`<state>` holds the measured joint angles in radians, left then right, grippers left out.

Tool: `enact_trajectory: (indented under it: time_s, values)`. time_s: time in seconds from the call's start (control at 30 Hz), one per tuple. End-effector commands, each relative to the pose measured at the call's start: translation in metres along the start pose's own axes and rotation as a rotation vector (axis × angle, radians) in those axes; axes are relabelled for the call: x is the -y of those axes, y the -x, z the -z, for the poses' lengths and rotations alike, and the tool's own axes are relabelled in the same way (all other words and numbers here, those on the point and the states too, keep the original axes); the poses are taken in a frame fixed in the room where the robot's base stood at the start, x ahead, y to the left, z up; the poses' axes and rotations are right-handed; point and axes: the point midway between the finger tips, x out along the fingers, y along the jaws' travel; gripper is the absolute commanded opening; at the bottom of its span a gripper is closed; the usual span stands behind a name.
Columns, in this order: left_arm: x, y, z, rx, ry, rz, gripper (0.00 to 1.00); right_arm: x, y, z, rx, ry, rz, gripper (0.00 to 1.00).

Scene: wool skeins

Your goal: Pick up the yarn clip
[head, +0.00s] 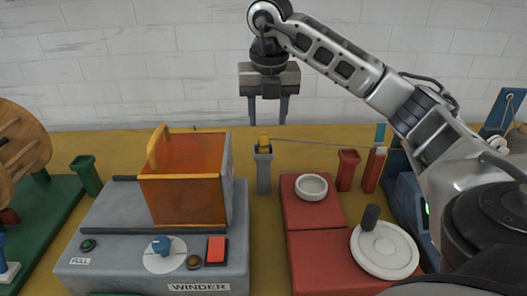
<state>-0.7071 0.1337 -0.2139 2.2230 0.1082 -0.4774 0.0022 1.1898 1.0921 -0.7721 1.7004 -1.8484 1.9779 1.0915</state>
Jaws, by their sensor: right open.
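The yarn clip appears to be the small yellow piece (264,138) on top of a grey post (264,172) in the middle of the head view, just right of the orange box. A thin strand runs from near it to the right. My right gripper (268,119) is above the yellow piece, fingers pointing down and apart, with nothing between them. The fingertips show a little above the yellow piece in the picture; the exact gap in depth is hard to tell. My left gripper is out of view.
An orange open box (186,200) stands on the grey winder (110,262) at left. Red blocks (312,245) with a white bowl (311,187) and white disc (385,250) lie at right. Red posts (347,170) stand behind. Yellow table (264,235) is bare between winder and blocks.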

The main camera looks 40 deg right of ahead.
Motion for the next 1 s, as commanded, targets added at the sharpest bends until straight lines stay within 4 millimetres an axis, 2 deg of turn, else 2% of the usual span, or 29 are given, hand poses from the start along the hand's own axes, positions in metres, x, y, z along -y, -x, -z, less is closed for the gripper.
enact_trajectory:
  time_s: [0.17,0.5,0.8,0.97,1.0]
  values:
    - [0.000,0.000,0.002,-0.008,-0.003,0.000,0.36,0.000,-0.011,0.000,0.000,0.001,0.000,0.45]
    - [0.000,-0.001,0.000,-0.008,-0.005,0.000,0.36,-0.006,-0.056,0.004,-0.001,0.001,0.000,0.45]
    - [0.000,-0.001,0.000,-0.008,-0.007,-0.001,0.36,-0.006,-0.060,0.004,0.001,0.002,-0.002,0.45]
    - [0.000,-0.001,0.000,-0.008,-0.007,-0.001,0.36,-0.006,-0.059,0.004,0.001,0.001,-0.002,0.01]
    - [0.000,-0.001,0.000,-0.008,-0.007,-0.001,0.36,-0.006,-0.059,0.004,0.001,0.001,-0.002,0.00]
